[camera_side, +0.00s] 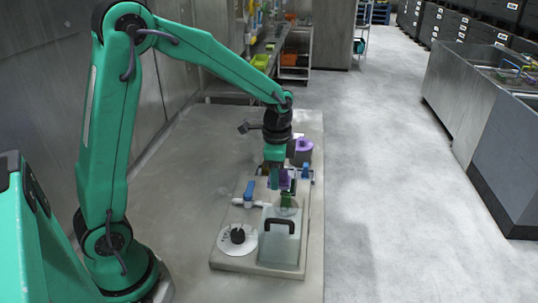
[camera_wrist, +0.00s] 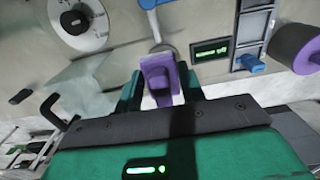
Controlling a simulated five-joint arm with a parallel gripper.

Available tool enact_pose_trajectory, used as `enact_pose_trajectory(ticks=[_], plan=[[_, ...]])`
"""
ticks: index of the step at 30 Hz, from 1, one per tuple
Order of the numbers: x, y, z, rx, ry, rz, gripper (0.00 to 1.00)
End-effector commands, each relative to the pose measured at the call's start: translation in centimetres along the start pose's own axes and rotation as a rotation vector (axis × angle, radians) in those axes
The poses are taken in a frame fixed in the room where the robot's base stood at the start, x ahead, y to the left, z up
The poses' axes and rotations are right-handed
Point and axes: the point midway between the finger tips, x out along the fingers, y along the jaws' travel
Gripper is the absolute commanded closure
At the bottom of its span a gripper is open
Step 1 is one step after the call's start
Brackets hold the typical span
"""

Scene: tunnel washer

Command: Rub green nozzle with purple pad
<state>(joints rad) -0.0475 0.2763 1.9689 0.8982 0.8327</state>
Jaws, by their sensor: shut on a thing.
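The purple pad (camera_side: 284,180) is held in my gripper (camera_side: 282,177), low over the grey base plate. In the wrist view the pad (camera_wrist: 160,75) sits between the two green fingers of my gripper (camera_wrist: 159,92), which are shut on it. A small green piece that looks like the nozzle (camera_side: 287,200) shows just below the pad in the side view. I cannot tell whether pad and nozzle touch. In the wrist view I cannot make out the nozzle; the pad and gripper may hide it.
The grey base plate (camera_side: 222,262) carries a dial (camera_side: 237,240), a blue-handled valve (camera_side: 249,190), another blue part (camera_side: 306,171) and a clear panel (camera_side: 281,247) with a black handle (camera_side: 278,221). A purple cylinder (camera_side: 301,147) stands behind. A small display (camera_wrist: 210,50) shows in the wrist view.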

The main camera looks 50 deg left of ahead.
Motion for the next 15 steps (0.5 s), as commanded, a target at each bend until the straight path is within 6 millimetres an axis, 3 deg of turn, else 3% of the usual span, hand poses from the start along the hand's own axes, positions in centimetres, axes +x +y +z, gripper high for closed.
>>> enact_pose_trajectory(ticks=[15], plan=[[-4.4,0.0,-0.1,0.000,0.002,-0.002,0.82]])
